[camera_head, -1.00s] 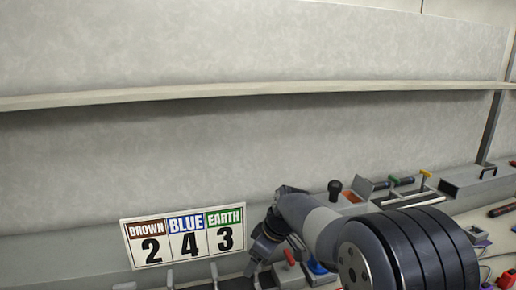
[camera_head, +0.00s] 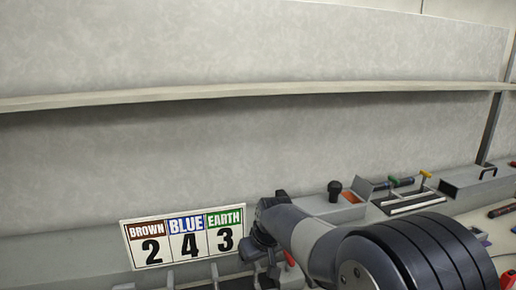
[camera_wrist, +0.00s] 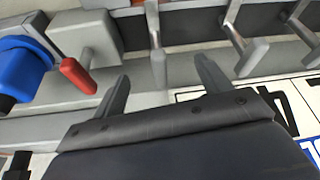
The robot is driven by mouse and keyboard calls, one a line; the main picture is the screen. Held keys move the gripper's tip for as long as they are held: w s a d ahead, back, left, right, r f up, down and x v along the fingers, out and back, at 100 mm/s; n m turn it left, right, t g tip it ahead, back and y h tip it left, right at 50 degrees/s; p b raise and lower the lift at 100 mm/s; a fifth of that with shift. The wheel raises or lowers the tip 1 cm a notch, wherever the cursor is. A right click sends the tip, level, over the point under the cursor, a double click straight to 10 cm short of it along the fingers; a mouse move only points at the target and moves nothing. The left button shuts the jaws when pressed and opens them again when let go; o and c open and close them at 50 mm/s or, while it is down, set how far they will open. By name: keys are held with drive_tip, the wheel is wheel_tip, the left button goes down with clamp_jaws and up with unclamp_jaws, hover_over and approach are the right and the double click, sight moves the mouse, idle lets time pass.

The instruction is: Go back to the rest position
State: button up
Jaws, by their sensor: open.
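My gripper (camera_wrist: 160,88) is open and empty in the wrist view, its two dark fingers apart over the grey station. A grey lever (camera_wrist: 156,45) stands beyond the gap between the fingers; I cannot tell whether they touch it. A red-handled lever (camera_wrist: 78,76) is left of the fingers, with a blue part (camera_wrist: 22,72) farther left. In the head view my arm reaches from the lower right, and the gripper end (camera_head: 262,258) is partly hidden beside the sign (camera_head: 183,236), which reads BROWN 2, BLUE 4, EARTH 3.
More grey levers (camera_wrist: 240,50) stand in a row to the right in the wrist view. The wall above is clear below a long ledge (camera_head: 250,92).

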drive_tip(key=shift+s+a+m+h, duration=0.15)
drive_tip(key=shift+m+h, duration=0.35)
drive_tip(key=shift+m, duration=0.7)
drive_tip(key=shift+v, duration=1.15)
drive_tip(key=shift+r, duration=0.1)
